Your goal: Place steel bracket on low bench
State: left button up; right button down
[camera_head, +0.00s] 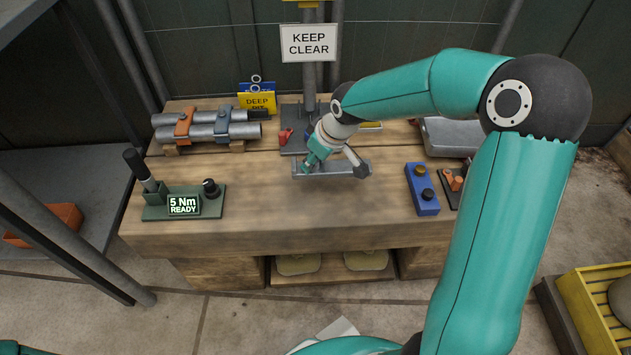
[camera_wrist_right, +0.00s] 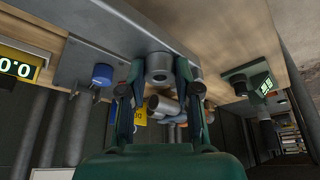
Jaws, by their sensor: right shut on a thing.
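The steel bracket (camera_head: 345,171) is a long grey piece over the middle of the wooden low bench (camera_head: 290,232), level with the top. I cannot tell whether it rests on the wood or hangs just above it. My right gripper (camera_head: 325,158) reaches down onto it from the right; its wrist hides part of the bracket. In the right wrist view the two fingers of the right gripper (camera_wrist_right: 160,85) are shut on a grey round part (camera_wrist_right: 160,67) of the bracket. My left gripper is not in view.
A torque tool stand (camera_head: 184,205) reading "5 Nm READY" stands front left. Clamped pipes (camera_head: 210,130) lie behind it. A blue block with two knobs (camera_head: 422,188) is to the right, a grey tray (camera_head: 455,138) behind it. A "KEEP CLEAR" sign (camera_head: 308,43) hangs at the back.

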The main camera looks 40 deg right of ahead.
jog(key=shift+f+b, duration=1.1)
jog(key=shift+f, duration=2.05)
jog(key=shift+f, duration=0.15)
jog(key=c, duration=0.8)
grip_release()
